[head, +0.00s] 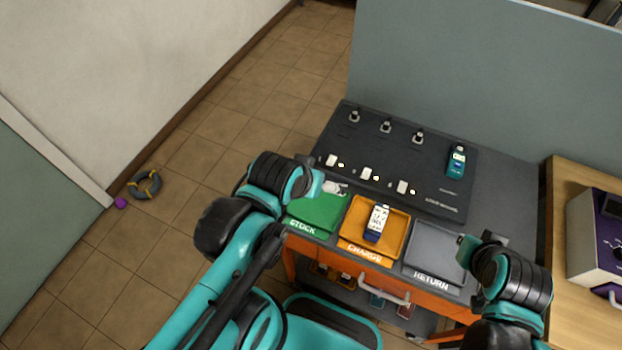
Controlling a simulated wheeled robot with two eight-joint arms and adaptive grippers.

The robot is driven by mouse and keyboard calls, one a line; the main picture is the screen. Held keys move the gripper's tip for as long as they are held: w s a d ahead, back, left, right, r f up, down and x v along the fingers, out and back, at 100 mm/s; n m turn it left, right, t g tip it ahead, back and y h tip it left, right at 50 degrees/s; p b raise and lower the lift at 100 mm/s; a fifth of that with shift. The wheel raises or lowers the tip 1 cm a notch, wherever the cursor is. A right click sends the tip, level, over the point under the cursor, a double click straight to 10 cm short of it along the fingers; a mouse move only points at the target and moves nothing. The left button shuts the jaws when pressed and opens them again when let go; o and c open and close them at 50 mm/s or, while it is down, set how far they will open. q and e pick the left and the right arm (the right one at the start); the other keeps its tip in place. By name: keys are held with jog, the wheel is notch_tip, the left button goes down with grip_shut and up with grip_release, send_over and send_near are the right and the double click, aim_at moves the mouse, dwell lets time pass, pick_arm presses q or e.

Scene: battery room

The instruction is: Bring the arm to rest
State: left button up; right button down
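My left arm comes in from the lower left, and its gripper (318,183) is over the left end of the green STOCK tray (318,213). Its fingers are small and partly hidden, so I cannot tell whether they are open. My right gripper (466,243) is at the right edge of the grey RETURN tray (426,242), mostly hidden by its own wrist. A white and blue battery (377,222) lies in the orange CHARGE tray (357,243), apart from both grippers. A pale object (335,187) shows beside the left gripper at the STOCK tray.
A black charging panel (385,150) with several knobs and white switches stands behind the trays. A teal device (456,161) is at its right. A purple-faced box (597,240) sits on the wooden table (566,200) at the right.

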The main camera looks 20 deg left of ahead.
pick_arm(q)
jog(key=shift+s+a+m, duration=0.1)
jog(key=shift+a+m, duration=0.3)
jog(key=shift+m, duration=0.2)
jog(key=shift+f, duration=0.1)
notch_tip(320, 180, down, 3)
jog(key=b, duration=0.3)
dwell(0.5)
